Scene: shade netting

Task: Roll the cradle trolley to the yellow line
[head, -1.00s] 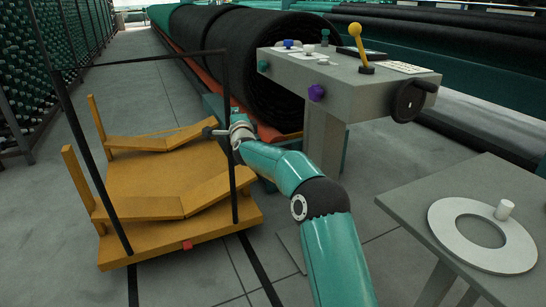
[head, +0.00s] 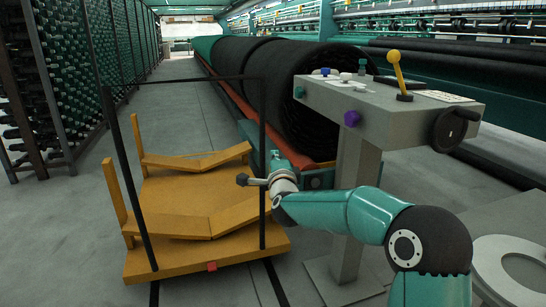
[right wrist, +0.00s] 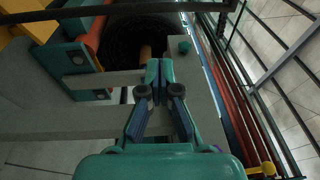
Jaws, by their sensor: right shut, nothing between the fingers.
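The cradle trolley (head: 160,262) stands on the floor left of centre in the head view. It has a yellow-orange deck, two V-shaped cradles (head: 185,226), posts at its left side and a thin black upright frame (head: 122,165). The trolley looks empty. A small red block (head: 212,267) sits on its near edge. My right gripper (head: 246,180) is shut and empty beside the frame's right upright; I cannot tell whether they touch. Its closed fingers show in the right wrist view (right wrist: 158,85). My left gripper is out of view. I see no yellow line.
A grey control console (head: 400,110) with a yellow lever (head: 396,70) stands right of the trolley. Large black net rolls (head: 312,95) lie behind it. A grey table with a pale ring (head: 505,270) is at the lower right. The aisle left of the rolls (head: 185,110) is clear.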

